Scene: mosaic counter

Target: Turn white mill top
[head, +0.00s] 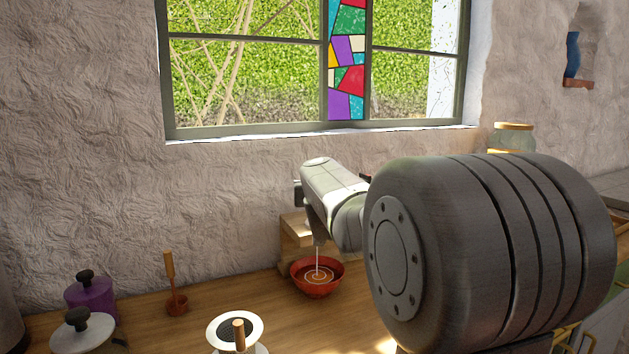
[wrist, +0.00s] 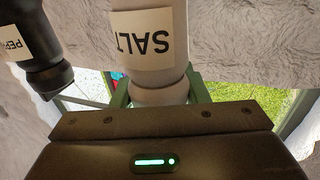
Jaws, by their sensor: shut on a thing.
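The white mill (wrist: 155,76) carries a label reading SALT, upside down in the wrist view. Its rounded top (wrist: 160,96) sits between the green fingers of my gripper (wrist: 161,92), which is shut on it. A black mill (wrist: 42,55) with a partly cut-off label stands apart at the left. In the head view, my gripper (head: 309,204) is over the back of the counter, above a red bowl (head: 317,289). The white mill cannot be made out clearly there. A thin pale line runs down from below the gripper into the bowl.
A wooden block (head: 295,236) stands behind the bowl near the wall. A purple pot (head: 90,300), a white-lidded pot (head: 82,334), a wooden-handled tool (head: 170,280) and a white round vessel (head: 235,330) stand to the left. My arm hides the counter's right side.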

